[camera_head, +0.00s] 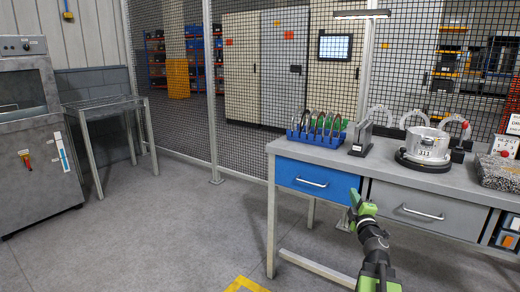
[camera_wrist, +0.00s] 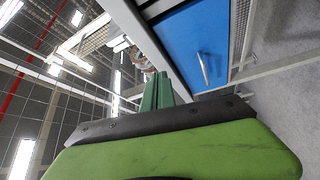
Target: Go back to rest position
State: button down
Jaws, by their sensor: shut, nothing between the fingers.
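My gripper (camera_head: 354,197) is shut and empty at the end of my green and black arm, in front of the workbench in the head view. It points up and away from me, close to the seam between the blue drawer (camera_head: 318,181) and the grey drawer. In the wrist view the two green fingers of my gripper (camera_wrist: 157,90) lie together, with the blue drawer (camera_wrist: 190,40) and its handle beyond. I cannot tell the exact gap between the fingertips and the drawer fronts.
The workbench (camera_head: 300,149) carries a blue rack (camera_head: 317,134) of discs, a round metal part (camera_head: 427,145) marked 313 and a stone block (camera_head: 497,171). A metal cabinet machine (camera_head: 35,140) and wire-topped table (camera_head: 100,104) stand left. The floor between is clear. A mesh fence runs behind.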

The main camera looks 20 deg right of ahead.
jog(key=w+a+f+m+g, duration=0.1)
jog(key=w+a+m, duration=0.1)
jog(key=w+a, duration=0.35)
jog(key=w+a+f+m, duration=0.1)
jog(key=w+a+f, duration=0.15)
jog(key=a, duration=0.55)
jog(key=w+a+f+m+g+y, duration=0.1)
jog(key=a+f+m+g, duration=0.15)
jog(key=a+f, duration=0.5)
jog(key=w+a+f+m+g+y, duration=0.1)
jog(key=a+f+m+g+y, duration=0.2)
jog(key=a, duration=0.8)
jog(key=s+a+f+m+g+y, duration=0.1)
jog(key=s+a+f+g+y, duration=0.1)
jog(key=s+a+f+g, duration=0.65)
jog(key=s+a+f+m+g+y, duration=0.1)
jog(key=s+a+f+m+g, duration=0.3)
jog(key=s, duration=0.8)
notch_tip(320, 180, up, 28)
jog(key=d+n+p, duration=0.1)
jog(key=n+p, duration=0.1)
jog(key=p, duration=2.7)
jog(key=shift+r+p, duration=0.25)
jog(key=shift+p, duration=0.15)
jog(key=shift+s, duration=0.1)
